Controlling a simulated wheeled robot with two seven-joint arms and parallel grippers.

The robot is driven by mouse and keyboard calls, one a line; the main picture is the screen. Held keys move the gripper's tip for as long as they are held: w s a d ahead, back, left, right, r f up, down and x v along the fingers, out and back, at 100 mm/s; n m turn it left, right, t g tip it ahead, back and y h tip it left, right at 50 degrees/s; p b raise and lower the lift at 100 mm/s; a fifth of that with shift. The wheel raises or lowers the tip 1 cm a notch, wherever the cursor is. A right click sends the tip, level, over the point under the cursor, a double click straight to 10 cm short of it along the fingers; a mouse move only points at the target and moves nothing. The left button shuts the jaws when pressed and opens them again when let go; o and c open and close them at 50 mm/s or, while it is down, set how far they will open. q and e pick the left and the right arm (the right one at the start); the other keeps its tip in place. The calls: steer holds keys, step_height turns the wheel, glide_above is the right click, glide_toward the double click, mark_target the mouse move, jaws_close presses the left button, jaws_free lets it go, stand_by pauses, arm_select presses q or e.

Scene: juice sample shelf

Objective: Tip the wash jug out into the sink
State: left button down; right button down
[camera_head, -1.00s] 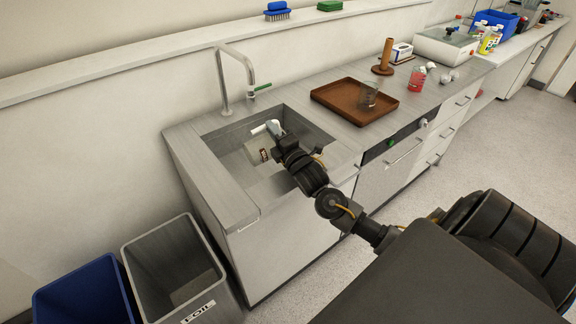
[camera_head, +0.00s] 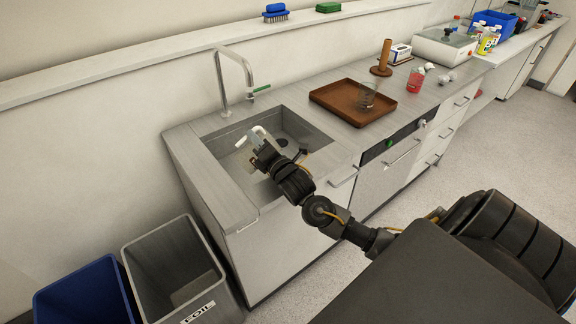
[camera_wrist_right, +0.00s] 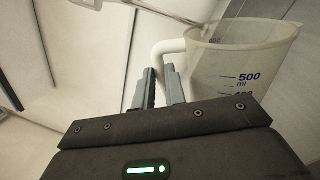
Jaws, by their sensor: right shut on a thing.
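The wash jug (camera_wrist_right: 238,70) is a translucent beaker with blue volume marks and a white handle (camera_wrist_right: 165,52) in the right wrist view. My right gripper (camera_wrist_right: 162,84) is shut on that handle, with the jug body to its right. In the head view, my right gripper (camera_head: 260,142) is over the left part of the steel sink (camera_head: 302,126). Only a pale bit of the jug (camera_head: 263,131) shows there; the gripper hides most of it. I cannot tell its tilt or whether liquid is inside. My left gripper is out of view.
The tap (camera_head: 222,88) stands behind the sink. A brown tray (camera_head: 335,97) with a clear glass (camera_head: 366,97) is on the counter to the right. A grey bin (camera_head: 150,262) and a blue bin (camera_head: 80,298) stand on the floor at left.

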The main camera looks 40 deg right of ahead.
steer(key=a+n+p, duration=0.3)
steer(key=n+p, duration=0.1)
steer(key=w+a+n+g+y+p, duration=0.1)
steer(key=a+n+p, duration=0.2)
steer(key=n+p, duration=0.2)
steer(key=a+n+g+p, duration=0.1)
steer(key=a+n+p, duration=0.3)
steer(key=p, duration=0.1)
steer(key=shift+w+r+y, duration=0.2)
steer(key=shift+y, duration=0.2)
steer(key=shift+a+n, duration=0.2)
steer(key=shift+n, duration=0.2)
steer(key=shift+f, duration=0.1)
